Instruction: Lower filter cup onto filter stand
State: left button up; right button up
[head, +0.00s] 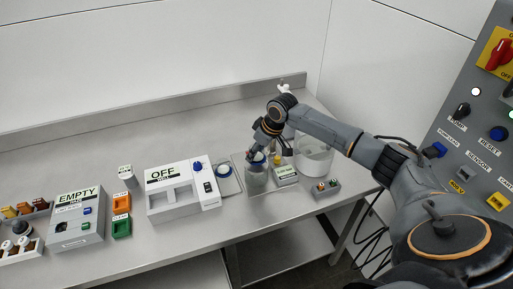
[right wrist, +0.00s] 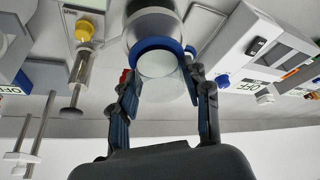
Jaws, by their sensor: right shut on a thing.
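My right gripper (head: 258,153) is over the right part of the bench, shut on a clear cup-like piece, which I take to be the filter cup. In the right wrist view the gripper (right wrist: 160,75) has its fingers on both sides of this pale, translucent cup (right wrist: 160,65). A blue ring (right wrist: 150,45) lies directly against the cup, and a silvery cylinder (right wrist: 152,20), which may be the stand, is beyond it. In the head view a greyish cylinder (head: 256,177) shows under the gripper. I cannot tell whether cup and stand touch. My left gripper is not in view.
A white OFF unit (head: 175,195) stands to the left, with a small plate and round dish (head: 224,170) beside it. The bench front is clear.

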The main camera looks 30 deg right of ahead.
jog(key=shift+f+b, duration=0.5)
jog(key=shift+f, duration=0.85)
jog(key=o, duration=1.2)
jog(key=v, duration=1.2)
